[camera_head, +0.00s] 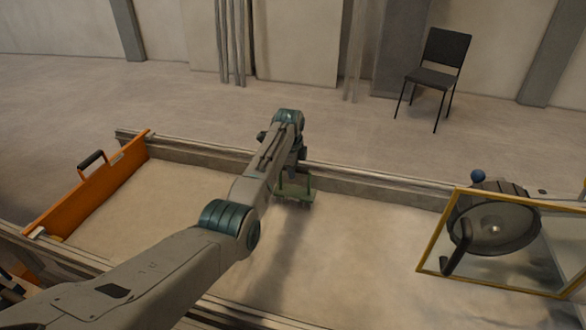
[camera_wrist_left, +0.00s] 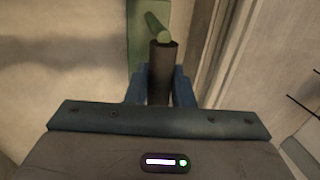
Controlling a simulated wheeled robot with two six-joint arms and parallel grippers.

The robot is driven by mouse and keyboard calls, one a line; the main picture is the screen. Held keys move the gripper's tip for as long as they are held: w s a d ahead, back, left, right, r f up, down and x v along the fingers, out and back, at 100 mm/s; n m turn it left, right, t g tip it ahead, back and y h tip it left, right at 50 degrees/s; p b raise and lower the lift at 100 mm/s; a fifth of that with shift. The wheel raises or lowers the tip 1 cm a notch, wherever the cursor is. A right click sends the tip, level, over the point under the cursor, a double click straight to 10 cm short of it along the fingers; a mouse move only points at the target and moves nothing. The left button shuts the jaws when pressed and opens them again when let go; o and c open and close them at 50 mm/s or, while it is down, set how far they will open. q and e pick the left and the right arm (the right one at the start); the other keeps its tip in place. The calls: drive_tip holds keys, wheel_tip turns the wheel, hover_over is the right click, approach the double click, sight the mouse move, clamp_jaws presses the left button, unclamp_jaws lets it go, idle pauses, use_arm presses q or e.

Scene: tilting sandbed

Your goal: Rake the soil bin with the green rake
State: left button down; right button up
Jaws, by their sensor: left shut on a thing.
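The soil bin (camera_head: 355,245) is a long, shallow bed of pale, mostly smooth soil with grey rails. The green rake (camera_head: 296,193) is in the head view near the bin's far wall, its head low over the soil; I cannot tell whether it touches. My left arm reaches across the bin from the lower left, and its gripper (camera_head: 295,165) is partly hidden behind the wrist. In the left wrist view, the blue fingers of the left gripper (camera_wrist_left: 161,88) are shut on the rake's dark handle (camera_wrist_left: 162,68), with green parts beyond. My right gripper is out of view.
An orange board (camera_head: 95,190) with a black handle stands across the bin's left end. A yellow-framed clear panel (camera_head: 432,235) stands at the right, with a dark round pan-like object (camera_head: 492,230) behind it. A black chair (camera_head: 441,65) stands on the floor beyond.

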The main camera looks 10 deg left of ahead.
use_arm(q)
wheel_tip(320, 180, down, 2)
drive_tip(key=shift+f+b, duration=0.1)
drive_tip(key=shift+b, duration=0.6)
drive_tip(key=shift+f+b, duration=0.35)
drive_tip(key=shift+b, duration=0.05)
drive_tip(key=s+a+p, duration=0.1)
drive_tip(key=s+p, duration=1.8)
drive_tip(key=s, duration=1.4)
wheel_tip(320, 180, up, 12)
drive_tip(key=shift+w, duration=0.15)
